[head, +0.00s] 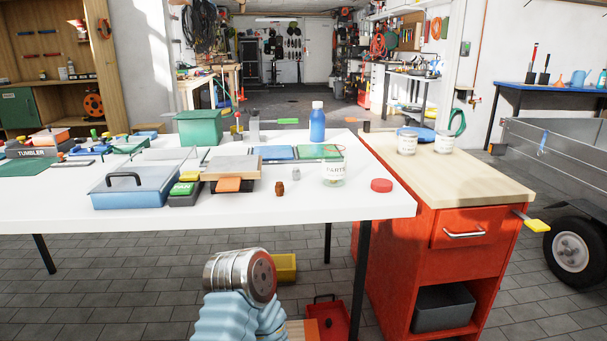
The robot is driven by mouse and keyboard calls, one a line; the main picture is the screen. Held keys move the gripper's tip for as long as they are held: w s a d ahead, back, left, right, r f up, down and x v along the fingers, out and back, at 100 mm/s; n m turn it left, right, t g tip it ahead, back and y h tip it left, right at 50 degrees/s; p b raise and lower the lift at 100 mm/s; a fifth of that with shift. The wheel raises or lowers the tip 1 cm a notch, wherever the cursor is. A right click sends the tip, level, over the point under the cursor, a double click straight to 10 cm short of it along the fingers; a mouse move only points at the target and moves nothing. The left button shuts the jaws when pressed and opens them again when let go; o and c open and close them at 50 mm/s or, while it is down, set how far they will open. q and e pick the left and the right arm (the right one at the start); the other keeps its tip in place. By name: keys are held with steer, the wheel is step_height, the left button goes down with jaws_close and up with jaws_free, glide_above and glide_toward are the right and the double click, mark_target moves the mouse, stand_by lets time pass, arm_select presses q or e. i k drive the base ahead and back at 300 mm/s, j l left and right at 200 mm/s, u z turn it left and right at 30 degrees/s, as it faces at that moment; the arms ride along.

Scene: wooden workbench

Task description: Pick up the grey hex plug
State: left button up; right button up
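A small grey piece (295,173), which looks like the grey hex plug, stands on the white table (340,208), left of the glass jar labelled PARTS (333,174). It is too small to make out its hex shape clearly. A brown plug-like piece (280,188) stands just in front and to its left. Neither my left nor my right gripper is in view.
A red lid (381,185) lies right of the jar, near the table's edge. A blue bottle (317,124) stands behind. A blue case (139,188) and an orange block (229,184) are to the left. A red cabinet (400,240) adjoins the table's right side.

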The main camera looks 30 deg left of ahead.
mark_target(296, 172)
steer(key=i+l+u, duration=0.3)
steer(key=l+u, duration=0.25)
steer(key=i+l+u, duration=0.15)
steer(key=l+u, duration=0.15)
steer(key=l, duration=0.15)
steer(key=i+l+u, duration=0.1)
steer(key=l+u, duration=0.15)
steer(key=l, duration=0.1)
